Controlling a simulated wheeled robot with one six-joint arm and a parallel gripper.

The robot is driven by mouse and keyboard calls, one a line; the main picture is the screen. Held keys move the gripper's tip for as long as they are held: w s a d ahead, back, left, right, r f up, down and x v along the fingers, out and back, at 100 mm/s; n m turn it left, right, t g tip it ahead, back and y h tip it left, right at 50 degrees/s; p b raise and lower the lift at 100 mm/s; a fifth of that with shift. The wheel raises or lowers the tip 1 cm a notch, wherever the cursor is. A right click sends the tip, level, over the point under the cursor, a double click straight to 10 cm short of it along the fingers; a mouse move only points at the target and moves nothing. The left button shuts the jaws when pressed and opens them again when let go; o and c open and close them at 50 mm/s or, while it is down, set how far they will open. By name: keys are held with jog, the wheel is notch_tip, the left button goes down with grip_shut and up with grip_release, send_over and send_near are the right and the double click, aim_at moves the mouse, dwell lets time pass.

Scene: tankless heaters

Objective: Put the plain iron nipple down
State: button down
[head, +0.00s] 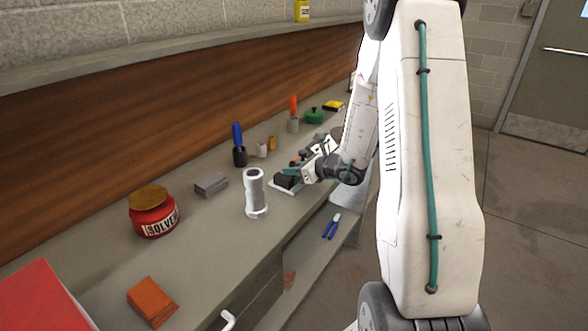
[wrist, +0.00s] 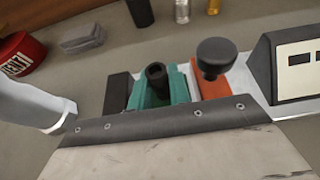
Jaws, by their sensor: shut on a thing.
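My gripper (head: 290,178) is low over the workbench, right of the upright silver pipe piece (head: 255,192). In the wrist view its teal jaw pads (wrist: 178,84) are closed around a short dark hollow tube, the plain iron nipple (wrist: 155,73). The tube's open end points up toward the camera. Its lower part is hidden by the pads and the gripper's dark edge. I cannot tell whether it touches the bench. In the head view the nipple cannot be made out clearly.
The silver pipe piece stands close by, also at the wrist view's left edge (wrist: 28,103). Grey blocks (head: 211,184), a solvent can (head: 153,212) and a black cup (head: 240,157) stand farther left and back. A black knob (wrist: 216,57) is beside the jaws. Bare bench (head: 205,235) lies in front.

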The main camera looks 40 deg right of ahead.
jog(key=shift+f, duration=0.15)
jog(key=c, duration=1.6)
grip_release()
